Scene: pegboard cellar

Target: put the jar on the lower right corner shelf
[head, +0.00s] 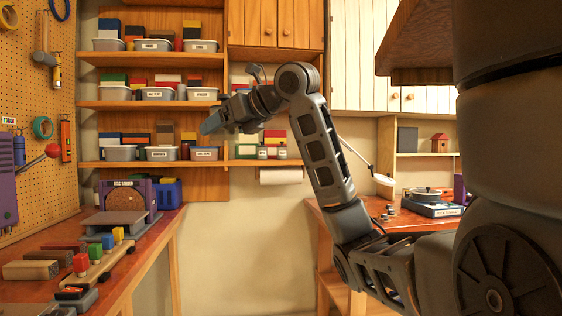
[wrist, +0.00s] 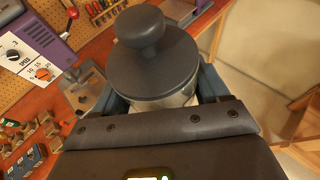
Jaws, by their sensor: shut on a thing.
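The jar has a round dark grey lid (wrist: 155,50) with a knob and a pale, shiny body. In the wrist view it sits between the blue-grey fingers of my gripper (wrist: 165,92), which is shut on it. In the head view my gripper (head: 212,122) is raised in front of the wall shelves, well above the left bench, and the jar cannot be made out there. A small shelf unit (head: 424,154) in the right corner holds a dark grey box and a small red birdhouse. Which shelf is the task's one cannot be told for certain.
Wall shelves (head: 128,103) at the left hold grey bins and coloured boxes. The left bench (head: 25,290) carries a purple sander (head: 122,200) and wooden blocks. The right bench (head: 330,214) carries a lamp and a blue-based device (head: 432,209). A wooden hood (head: 420,45) hangs at the upper right.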

